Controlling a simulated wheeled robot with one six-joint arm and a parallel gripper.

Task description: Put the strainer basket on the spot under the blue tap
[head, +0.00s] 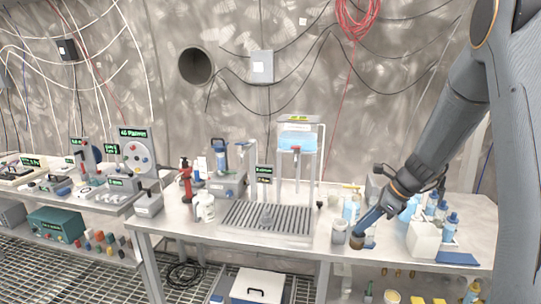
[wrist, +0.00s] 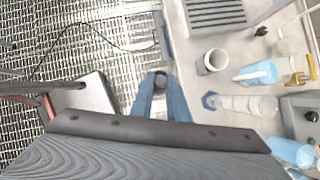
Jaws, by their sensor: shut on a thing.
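My gripper (head: 360,236) is at the front edge of the bench, right of centre, its blue fingers pointing down.
A slotted grey drain tray (head: 240,216) lies left of my gripper, with a small grey object on it. A grey cup (head: 339,232) stands close beside my gripper. Blue-capped bottles (head: 451,226) and a white box (head: 423,239) crowd the right.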

